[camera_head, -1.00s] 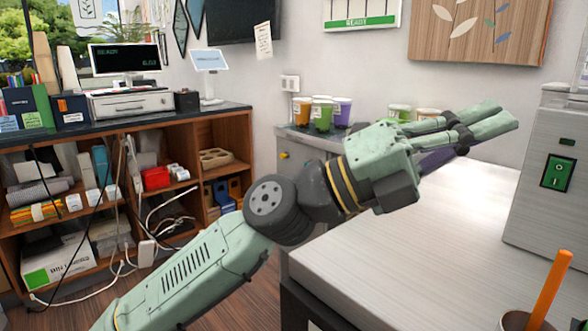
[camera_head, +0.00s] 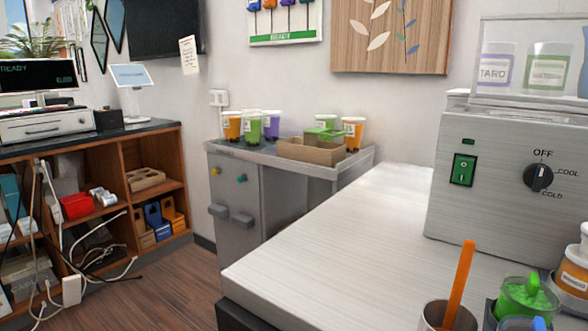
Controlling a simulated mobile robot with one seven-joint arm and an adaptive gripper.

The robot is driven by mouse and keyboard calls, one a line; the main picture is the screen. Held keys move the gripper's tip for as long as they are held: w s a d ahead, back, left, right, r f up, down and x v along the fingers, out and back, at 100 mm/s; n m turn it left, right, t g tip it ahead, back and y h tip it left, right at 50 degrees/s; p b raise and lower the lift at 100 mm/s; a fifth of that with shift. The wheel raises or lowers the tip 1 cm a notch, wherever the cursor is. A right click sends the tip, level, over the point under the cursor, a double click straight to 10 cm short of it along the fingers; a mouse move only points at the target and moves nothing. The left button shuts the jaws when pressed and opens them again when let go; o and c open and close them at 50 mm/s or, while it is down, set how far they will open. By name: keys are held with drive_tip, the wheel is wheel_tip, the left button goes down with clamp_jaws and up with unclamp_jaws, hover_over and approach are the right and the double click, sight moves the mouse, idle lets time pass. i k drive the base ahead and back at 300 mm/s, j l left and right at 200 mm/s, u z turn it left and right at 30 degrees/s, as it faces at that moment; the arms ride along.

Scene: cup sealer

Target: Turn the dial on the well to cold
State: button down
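The well (camera_head: 460,210) is a brushed-metal box at the right, on the metal counter. Its black dial (camera_head: 538,177) is on the front face, with the labels OFF above it, COOL to its right and COLD at its lower right. The dial's grip looks roughly upright, toward OFF, but its mark is too small to be sure. A green rocker switch (camera_head: 463,170) is left of the dial. Clear-walled containers labelled TARO (camera_head: 496,68) and another flavour stand on top. My gripper is not in view.
A cup with an orange stick (camera_head: 458,285), a green-filled cup (camera_head: 525,297) and an orange jar (camera_head: 573,275) stand at the lower right. A cardboard tray (camera_head: 310,151) with cups is behind.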

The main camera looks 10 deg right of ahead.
sight(538, 176)
drive_tip(key=k, duration=0.35)
drive_tip(key=k+z, duration=0.2)
drive_tip(key=z, duration=0.25)
drive_tip(key=k+l+z, duration=0.1)
drive_tip(key=z, duration=0.3)
drive_tip(key=k+z, duration=0.1)
drive_tip(key=z, duration=1.2)
